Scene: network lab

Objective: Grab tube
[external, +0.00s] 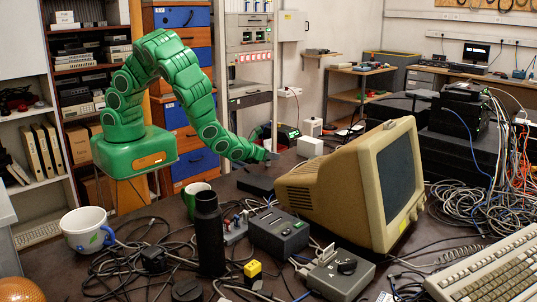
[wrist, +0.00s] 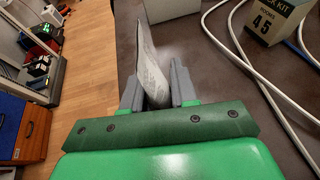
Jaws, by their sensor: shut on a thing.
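My gripper (wrist: 155,88) has its two grey fingers shut on a flat whitish tube (wrist: 152,62) with faint printing. The tube stands up between the fingers in the wrist view, and its lower end is hidden between them. In the external view my green arm reaches down to the right, and my gripper (external: 270,155) is at the far side of the cluttered table, behind the beige monitor. The tube is too small to make out there.
A box marked 45 (wrist: 275,18) and white cables (wrist: 250,65) lie to the right in the wrist view. The beige monitor (external: 300,190), a black cylinder (external: 209,235), a white mug (external: 86,230) and tangled cables crowd the table (external: 150,207).

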